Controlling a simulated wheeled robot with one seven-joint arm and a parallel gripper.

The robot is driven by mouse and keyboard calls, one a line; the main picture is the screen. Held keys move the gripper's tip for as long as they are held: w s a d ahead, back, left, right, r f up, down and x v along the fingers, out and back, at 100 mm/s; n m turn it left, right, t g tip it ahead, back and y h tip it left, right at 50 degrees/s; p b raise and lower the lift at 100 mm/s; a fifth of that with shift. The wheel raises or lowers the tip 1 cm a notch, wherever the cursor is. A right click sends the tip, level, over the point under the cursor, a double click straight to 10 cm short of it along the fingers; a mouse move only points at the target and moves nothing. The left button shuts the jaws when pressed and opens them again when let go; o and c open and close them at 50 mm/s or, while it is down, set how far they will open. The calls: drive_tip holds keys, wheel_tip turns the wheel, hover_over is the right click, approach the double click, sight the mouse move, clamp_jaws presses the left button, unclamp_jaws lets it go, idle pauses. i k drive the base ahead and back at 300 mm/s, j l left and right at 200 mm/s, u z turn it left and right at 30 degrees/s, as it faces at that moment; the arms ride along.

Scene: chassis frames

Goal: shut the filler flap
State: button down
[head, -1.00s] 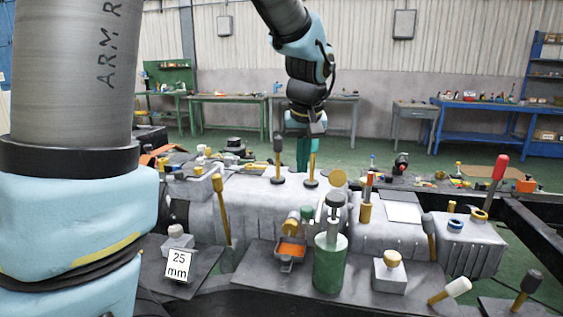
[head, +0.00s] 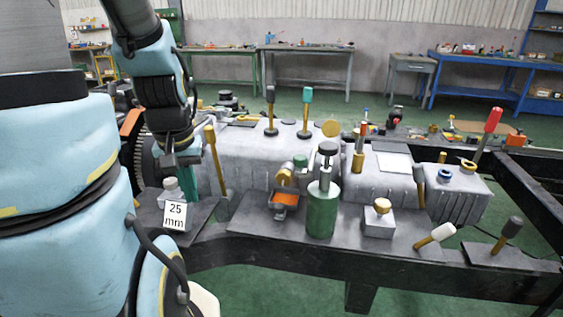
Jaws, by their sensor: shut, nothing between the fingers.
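A round yellow disc (head: 330,128) stands raised at the back edge of the grey casing, right of two upright levers; it looks like the filler flap standing open. An opening beneath it cannot be made out. My gripper (head: 183,172) is at the left, pointing down near the casing's left end, well away from the disc. Its teal fingers are shut with nothing between them. Their tips are partly hidden behind the things in front.
A yellow-handled lever (head: 215,160) stands close right of my gripper. A block with a "25 mm" plate (head: 174,216) is in front. Mid-bench are an orange-lined tray (head: 285,198) and a green cylinder (head: 322,210). Levers (head: 307,112) stand between gripper and disc.

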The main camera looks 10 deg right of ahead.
sight(331, 128)
drive_tip(key=k+l, duration=0.1)
drive_tip(key=l, duration=0.3)
drive_tip(key=k+l, duration=0.1)
drive_tip(key=l, duration=0.3)
drive_tip(key=l+u, duration=0.1)
drive_tip(key=l, duration=0.3)
drive_tip(key=k+l, duration=0.15)
drive_tip(key=l, duration=0.25)
